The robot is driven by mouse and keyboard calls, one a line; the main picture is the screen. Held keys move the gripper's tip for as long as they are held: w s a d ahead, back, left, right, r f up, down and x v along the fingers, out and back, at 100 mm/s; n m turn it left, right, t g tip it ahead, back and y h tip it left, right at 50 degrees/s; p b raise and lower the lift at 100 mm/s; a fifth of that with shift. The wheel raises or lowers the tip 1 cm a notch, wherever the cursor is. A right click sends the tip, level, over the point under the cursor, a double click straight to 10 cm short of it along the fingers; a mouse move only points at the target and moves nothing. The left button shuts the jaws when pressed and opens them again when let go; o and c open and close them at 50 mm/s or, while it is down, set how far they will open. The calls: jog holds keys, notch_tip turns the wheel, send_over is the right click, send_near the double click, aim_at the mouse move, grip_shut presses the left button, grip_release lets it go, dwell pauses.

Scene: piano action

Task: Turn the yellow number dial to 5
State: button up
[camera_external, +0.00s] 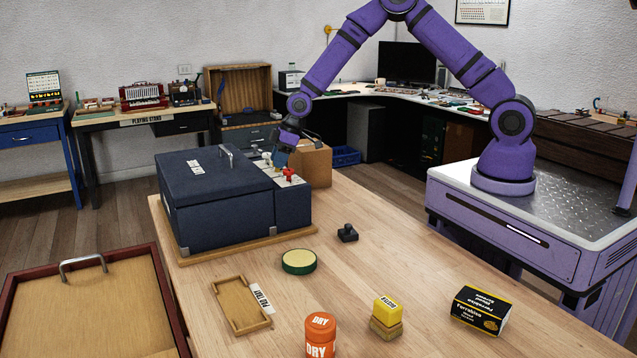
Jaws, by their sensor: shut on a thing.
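A dark blue box (215,203) stands on a wooden base on the workbench, with a light control panel along its right side. A red knob (289,174) shows on the panel's near end. Small controls sit behind it, and I cannot make out the yellow number dial or its numbers for certain. My gripper (281,157) points down at the far part of the panel, behind the red knob. It is shut on a small control there, which its fingers mostly hide.
A cardboard box (312,164) stands close behind my gripper. On the bench lie a black part (347,233), a green round tin (299,262), a wooden tray (240,305), an orange jar (320,335), a yellow block (387,311) and a black carton (480,310). The bench's right middle is clear.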

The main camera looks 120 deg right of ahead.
jog(key=n, duration=0.2)
jog(key=n+y, duration=0.1)
jog(key=shift+d+n, duration=0.2)
jog(key=shift+n, duration=0.2)
jog(key=n+y, duration=0.1)
jog(key=n, duration=0.2)
jog(key=shift+n+y, duration=0.3)
jog(key=shift+y, duration=0.1)
jog(key=n, duration=0.2)
jog(key=n+g+y, duration=0.1)
jog(key=n, duration=0.1)
jog(key=shift+w+d+y, duration=0.1)
jog(key=shift+y, duration=0.2)
jog(key=shift+n+g+y, duration=0.3)
jog(key=shift+n+g, duration=0.4)
jog(key=shift+n, duration=1.2)
jog(key=o, duration=0.9)
